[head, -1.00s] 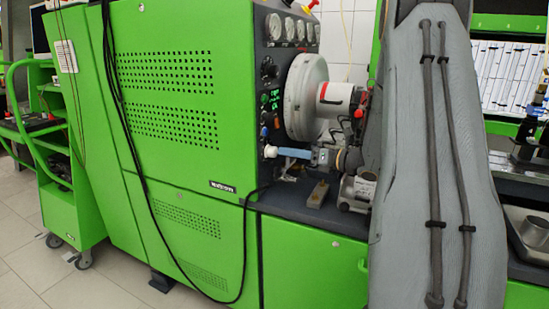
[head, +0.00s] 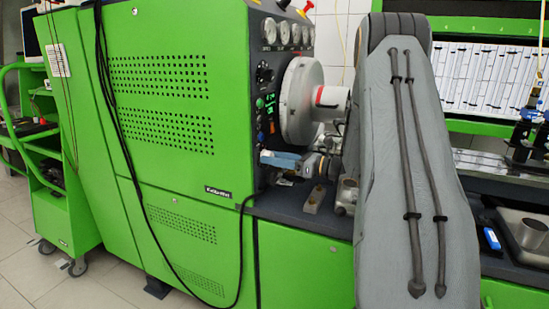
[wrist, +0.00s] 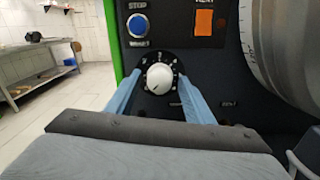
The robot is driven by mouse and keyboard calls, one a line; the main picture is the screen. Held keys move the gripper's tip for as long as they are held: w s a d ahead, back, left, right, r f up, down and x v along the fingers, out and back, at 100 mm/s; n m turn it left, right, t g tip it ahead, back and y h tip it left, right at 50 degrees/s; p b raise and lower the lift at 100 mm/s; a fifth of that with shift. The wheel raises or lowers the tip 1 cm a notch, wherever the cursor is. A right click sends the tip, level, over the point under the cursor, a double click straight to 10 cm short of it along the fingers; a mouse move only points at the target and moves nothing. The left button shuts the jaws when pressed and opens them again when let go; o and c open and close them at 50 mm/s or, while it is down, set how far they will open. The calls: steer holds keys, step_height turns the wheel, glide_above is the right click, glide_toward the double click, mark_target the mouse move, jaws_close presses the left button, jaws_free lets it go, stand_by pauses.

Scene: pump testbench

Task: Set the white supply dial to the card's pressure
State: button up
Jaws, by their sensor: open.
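The white supply dial (wrist: 159,77) is a round knob on the dark panel, ringed by small printed marks too small to read. My gripper (wrist: 158,74) is open, with one blue finger on each side of the dial. I cannot tell whether the fingers touch it.
A large grey drum (head: 301,100) juts out nearby. A small block (head: 315,199) lies on the dark bench. Pressure gauges (head: 283,32) line the panel's top.

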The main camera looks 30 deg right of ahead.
steer(key=c, duration=1)
steer(key=shift+c, duration=0.2)
